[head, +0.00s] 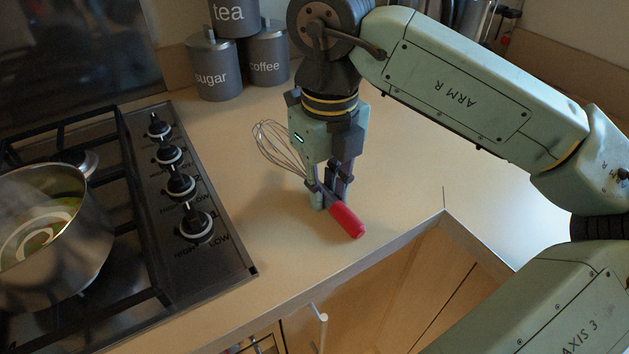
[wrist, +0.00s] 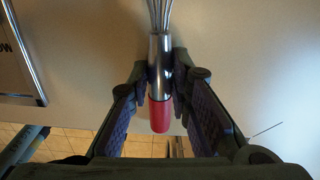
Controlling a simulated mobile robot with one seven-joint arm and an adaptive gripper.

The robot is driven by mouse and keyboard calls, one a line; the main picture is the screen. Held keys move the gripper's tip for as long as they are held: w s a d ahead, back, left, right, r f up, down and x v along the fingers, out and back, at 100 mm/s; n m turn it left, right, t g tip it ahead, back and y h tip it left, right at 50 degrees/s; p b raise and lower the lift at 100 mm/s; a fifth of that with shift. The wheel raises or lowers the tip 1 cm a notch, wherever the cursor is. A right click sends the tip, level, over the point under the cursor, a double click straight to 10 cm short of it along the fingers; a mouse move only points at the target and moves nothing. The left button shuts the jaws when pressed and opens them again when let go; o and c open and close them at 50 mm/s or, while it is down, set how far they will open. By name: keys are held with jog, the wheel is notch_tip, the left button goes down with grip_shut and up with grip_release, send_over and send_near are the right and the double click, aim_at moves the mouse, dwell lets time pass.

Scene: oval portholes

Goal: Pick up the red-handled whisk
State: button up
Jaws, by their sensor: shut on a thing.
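The red-handled whisk shows its red handle (head: 346,219) at the front and its wire loops (head: 279,145) behind, to the left of my gripper. My gripper (head: 328,193) points down over the counter and is shut on the whisk. In the wrist view the two fingers (wrist: 161,75) close on either side of the whisk's metal shank (wrist: 159,55), just above the red grip (wrist: 160,114). Part of the shank is hidden by the fingers in the head view. I cannot tell whether the whisk touches the counter.
A gas hob with black knobs (head: 180,184) and a steel pot (head: 45,235) is at the left. Grey canisters (head: 214,68) stand at the back. The counter (head: 245,190) around my gripper is clear, with its front edge close to the handle.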

grip_shut()
notch_tip(320, 180, up, 10)
jog(key=b, duration=0.1)
dwell(0.4)
jog(key=shift+r, duration=0.1)
dwell(0.8)
